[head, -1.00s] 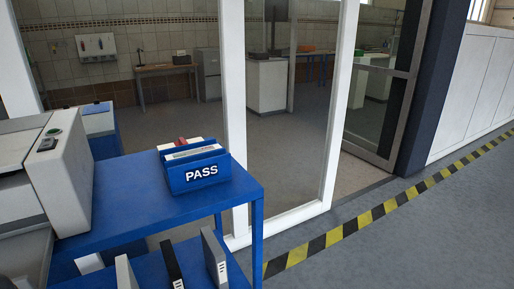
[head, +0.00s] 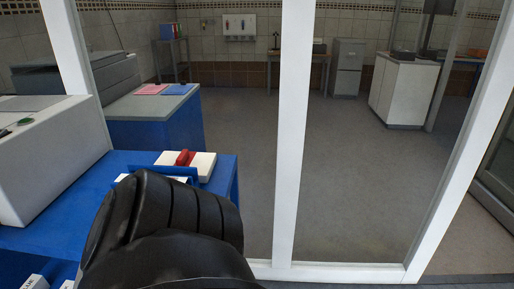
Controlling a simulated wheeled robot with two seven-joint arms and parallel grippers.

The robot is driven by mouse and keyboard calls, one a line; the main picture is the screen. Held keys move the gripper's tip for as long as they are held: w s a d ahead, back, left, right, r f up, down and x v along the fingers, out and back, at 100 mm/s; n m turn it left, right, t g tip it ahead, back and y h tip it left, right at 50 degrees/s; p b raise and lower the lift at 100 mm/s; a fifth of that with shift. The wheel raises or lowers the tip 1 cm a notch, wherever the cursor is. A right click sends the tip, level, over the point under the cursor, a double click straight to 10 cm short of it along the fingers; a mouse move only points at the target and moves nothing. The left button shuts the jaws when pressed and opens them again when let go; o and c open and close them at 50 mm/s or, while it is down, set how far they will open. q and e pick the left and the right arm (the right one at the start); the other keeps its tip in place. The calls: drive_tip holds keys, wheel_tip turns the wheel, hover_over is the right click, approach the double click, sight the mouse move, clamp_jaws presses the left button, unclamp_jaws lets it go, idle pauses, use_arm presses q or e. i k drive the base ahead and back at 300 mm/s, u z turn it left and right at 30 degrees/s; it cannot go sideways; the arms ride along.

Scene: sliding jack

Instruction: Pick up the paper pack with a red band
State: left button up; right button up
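The white paper pack with a red band (head: 203,163) lies on the blue table (head: 222,172), left of the picture's middle. The red band (head: 182,158) crosses it. A blue holder (head: 150,169) stands just in front of the pack, mostly hidden behind a black link of one of my arms. That link rises from the bottom edge and covers the table's front part. Neither gripper shows, so I cannot see where the fingers are relative to the pack.
A white machine (head: 45,150) stands on the table's left side. White window posts (head: 292,130) rise beyond the table. A blue cabinet (head: 155,125) with a grey top stands behind it. Open grey floor (head: 365,170) shows beyond the posts.

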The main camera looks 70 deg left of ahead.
sight(205, 163)
drive_tip(key=i, duration=0.9)
drive_tip(key=u, duration=3.5)
